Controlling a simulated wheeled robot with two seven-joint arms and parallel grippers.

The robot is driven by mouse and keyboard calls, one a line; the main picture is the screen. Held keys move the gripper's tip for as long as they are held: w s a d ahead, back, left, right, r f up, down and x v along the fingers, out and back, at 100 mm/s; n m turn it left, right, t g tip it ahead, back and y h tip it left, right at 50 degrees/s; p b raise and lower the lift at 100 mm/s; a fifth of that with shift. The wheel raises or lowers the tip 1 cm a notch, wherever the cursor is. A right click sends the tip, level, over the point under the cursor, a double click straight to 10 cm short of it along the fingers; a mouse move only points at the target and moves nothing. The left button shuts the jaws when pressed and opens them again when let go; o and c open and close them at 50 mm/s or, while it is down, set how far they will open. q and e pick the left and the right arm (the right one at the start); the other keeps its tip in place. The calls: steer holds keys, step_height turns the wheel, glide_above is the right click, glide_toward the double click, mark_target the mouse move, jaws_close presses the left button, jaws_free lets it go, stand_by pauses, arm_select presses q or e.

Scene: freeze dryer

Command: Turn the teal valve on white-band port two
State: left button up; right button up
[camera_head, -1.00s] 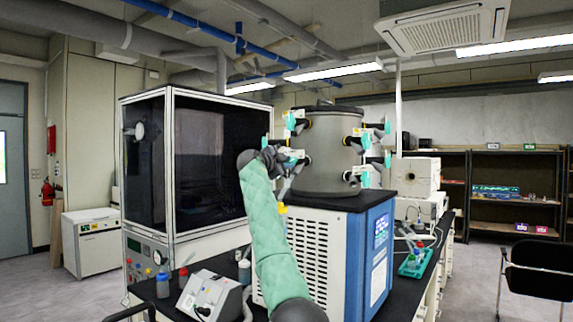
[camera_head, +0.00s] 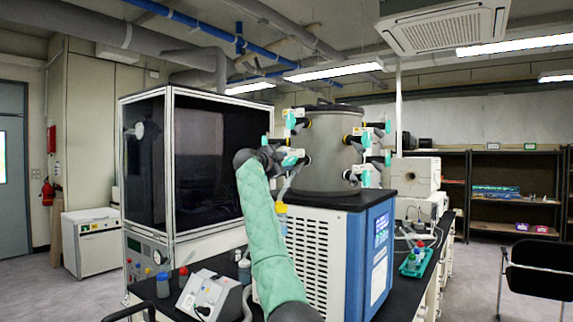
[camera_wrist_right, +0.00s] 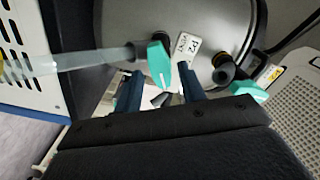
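The freeze dryer's grey drum (camera_head: 333,150) carries several ports with teal valves around its side. My right gripper (camera_head: 285,160) is at the drum's left side, by a lower teal valve (camera_head: 292,158), and is partly hidden by my wrist. In the right wrist view, my right gripper's two blue fingers (camera_wrist_right: 160,88) are apart. A teal valve handle (camera_wrist_right: 159,63) lies just beyond and between their tips; contact cannot be told. A white tag (camera_wrist_right: 187,43) is beside it, and another tag (camera_wrist_right: 268,74) lies farther right. My left gripper is out of view.
The drum stands on a blue and white dryer body (camera_head: 375,250) on a black bench. A dark-windowed cabinet (camera_head: 205,160) stands close on the left. In the right wrist view, a translucent tube (camera_wrist_right: 85,60) runs left from the valve, and another teal valve (camera_wrist_right: 248,90) is at right.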

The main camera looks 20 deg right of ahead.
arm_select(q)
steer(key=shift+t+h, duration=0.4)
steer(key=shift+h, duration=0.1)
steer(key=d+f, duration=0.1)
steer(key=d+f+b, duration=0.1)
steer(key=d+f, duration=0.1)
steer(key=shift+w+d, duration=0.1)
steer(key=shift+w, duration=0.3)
arm_select(e)
steer(key=v, duration=0.6)
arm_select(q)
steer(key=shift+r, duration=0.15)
arm_select(e)
steer(key=shift+a, duration=0.15)
